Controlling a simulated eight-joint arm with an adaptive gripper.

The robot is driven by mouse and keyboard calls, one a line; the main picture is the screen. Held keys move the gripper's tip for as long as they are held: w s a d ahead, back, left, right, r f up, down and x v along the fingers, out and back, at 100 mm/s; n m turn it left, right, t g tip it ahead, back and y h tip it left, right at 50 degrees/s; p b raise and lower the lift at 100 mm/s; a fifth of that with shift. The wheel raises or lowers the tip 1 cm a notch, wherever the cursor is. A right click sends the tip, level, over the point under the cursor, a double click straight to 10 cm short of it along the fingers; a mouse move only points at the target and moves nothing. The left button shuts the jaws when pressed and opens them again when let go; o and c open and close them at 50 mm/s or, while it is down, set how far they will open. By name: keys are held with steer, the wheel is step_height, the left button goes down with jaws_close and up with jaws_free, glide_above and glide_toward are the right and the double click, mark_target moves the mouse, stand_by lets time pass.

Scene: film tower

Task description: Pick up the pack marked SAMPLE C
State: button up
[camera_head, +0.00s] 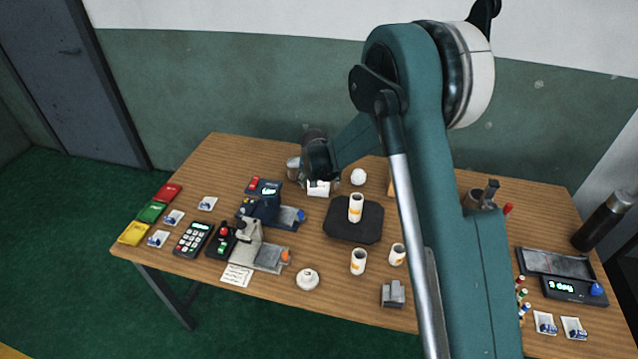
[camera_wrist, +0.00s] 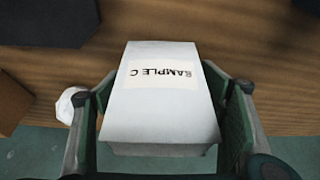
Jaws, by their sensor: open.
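The white pack marked SAMPLE C (camera_wrist: 158,112) fills the middle of the wrist view, its label upside down to the camera. My gripper (camera_wrist: 167,105) is open, with one green-padded finger on each side of the pack. Slim gaps seem to show beside the pack, but I cannot tell whether either pad touches it. In the head view the white pack (camera_head: 318,189) sits on the wooden table just below my gripper (camera_head: 316,176), partly hidden by it. My arm crosses the right half of the head view.
A white round object (camera_head: 358,177) stands right of the pack. A dark pad (camera_head: 342,232) bearing a white cylinder (camera_head: 356,206) lies in front. A blue-dark device (camera_head: 266,213) stands to the left, and a metal-grey container (camera_head: 294,168) is close beside my gripper.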

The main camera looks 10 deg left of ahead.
stand_by(0.4)
steer(key=c, duration=0.9)
steer(key=shift+c, duration=0.2)
steer(key=shift+r, duration=0.1)
steer(key=shift+r+p, duration=0.75)
steer(key=shift+r, duration=4.2)
